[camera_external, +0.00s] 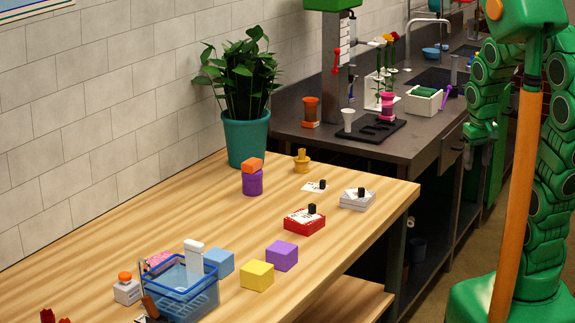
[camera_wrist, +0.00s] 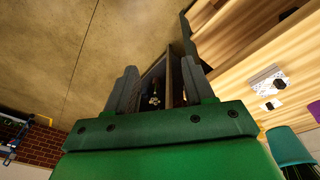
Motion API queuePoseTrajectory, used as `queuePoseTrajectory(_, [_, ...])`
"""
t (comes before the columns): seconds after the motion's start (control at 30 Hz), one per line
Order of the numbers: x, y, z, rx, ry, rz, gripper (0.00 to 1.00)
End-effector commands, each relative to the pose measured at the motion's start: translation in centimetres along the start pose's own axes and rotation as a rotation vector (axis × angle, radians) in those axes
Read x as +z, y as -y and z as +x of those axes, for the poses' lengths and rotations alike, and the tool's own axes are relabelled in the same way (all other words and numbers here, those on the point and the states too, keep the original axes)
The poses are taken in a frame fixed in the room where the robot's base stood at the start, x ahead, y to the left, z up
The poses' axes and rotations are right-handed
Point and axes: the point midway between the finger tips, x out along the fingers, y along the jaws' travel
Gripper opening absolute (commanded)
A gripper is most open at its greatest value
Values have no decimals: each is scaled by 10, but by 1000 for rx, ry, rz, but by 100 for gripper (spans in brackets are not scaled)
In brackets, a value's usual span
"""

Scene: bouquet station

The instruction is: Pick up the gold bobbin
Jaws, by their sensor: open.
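The gold bobbin (camera_external: 301,162) stands upright on the wooden table near its far edge, right of the potted plant. I cannot make it out in the wrist view. My gripper (camera_external: 487,155) hangs beside the dark counter, well to the right of the bobbin and apart from it. In the wrist view my gripper (camera_wrist: 160,88) is open, its two fingers apart with nothing visible held between them.
The wooden table (camera_external: 150,230) holds a purple-and-orange stack (camera_external: 252,181), a white card (camera_external: 314,187), red box (camera_external: 304,221), grey box (camera_external: 357,199), coloured blocks and a blue basket (camera_external: 185,295). A teal pot (camera_external: 247,142) stands left of the bobbin. The dark counter (camera_external: 405,147) adjoins.

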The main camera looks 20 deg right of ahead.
Motion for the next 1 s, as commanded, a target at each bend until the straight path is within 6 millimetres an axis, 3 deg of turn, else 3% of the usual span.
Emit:
queuePoseTrajectory(0.2, [-80,12,16,12,-140,-41,53])
queuePoseTrajectory(0.57, [-200,51,44,-6,-369,-116,53])
queuePoseTrajectory(1.0, [-322,133,77,-95,-644,-224,53])
